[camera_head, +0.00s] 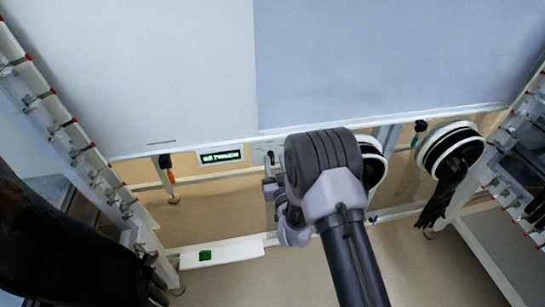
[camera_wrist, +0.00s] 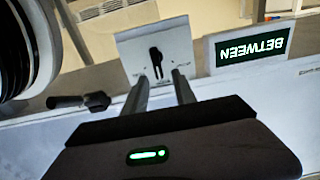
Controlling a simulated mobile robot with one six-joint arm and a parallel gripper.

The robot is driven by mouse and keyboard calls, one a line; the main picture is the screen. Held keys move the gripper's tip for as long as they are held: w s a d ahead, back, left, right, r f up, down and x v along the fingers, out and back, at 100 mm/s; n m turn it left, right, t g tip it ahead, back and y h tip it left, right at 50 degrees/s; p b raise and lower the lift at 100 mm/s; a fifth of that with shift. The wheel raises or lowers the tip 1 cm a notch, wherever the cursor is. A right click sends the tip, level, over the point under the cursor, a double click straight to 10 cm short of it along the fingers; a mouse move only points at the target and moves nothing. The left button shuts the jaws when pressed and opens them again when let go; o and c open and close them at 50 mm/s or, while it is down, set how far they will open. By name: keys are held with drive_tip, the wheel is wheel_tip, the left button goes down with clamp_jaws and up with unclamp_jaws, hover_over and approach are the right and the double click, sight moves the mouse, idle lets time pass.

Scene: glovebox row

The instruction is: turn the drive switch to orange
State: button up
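The drive switch is a black lever knob (camera_wrist: 156,58) on a pale square plate (camera_wrist: 178,42) in the wrist view. Small marks beside the knob are too blurred to read, and no orange mark can be made out. In the head view the plate (camera_head: 260,152) shows beside my arm, which hides part of that area. My gripper (camera_wrist: 161,78) is open and empty. Its two fingers point at the plate, one on each side below the knob in the picture; contact cannot be told. A lit display (camera_wrist: 253,45) reads BETWEEN, upside down there; it also shows in the head view (camera_head: 221,157).
Round white glove ports (camera_head: 450,148) with a hanging black glove (camera_head: 441,196) are at the right. A dark handle (camera_wrist: 80,101) juts out beside the fingers. A white ledge (camera_head: 228,252) with a green patch lies below. Racks stand at both sides.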

sight(273, 157)
drive_tip(key=shift+x, duration=1.75)
clamp_jaws()
drive_tip(key=shift+n, duration=0.3)
drive_tip(key=shift+s+a+f+n, duration=0.1)
drive_tip(key=shift+a+n, duration=0.2)
drive_tip(key=shift+n, duration=1)
drive_tip(key=shift+s+a+f+n, duration=0.1)
drive_tip(key=shift+a+n, duration=0.15)
drive_tip(key=shift+n, duration=1.05)
unclamp_jaws()
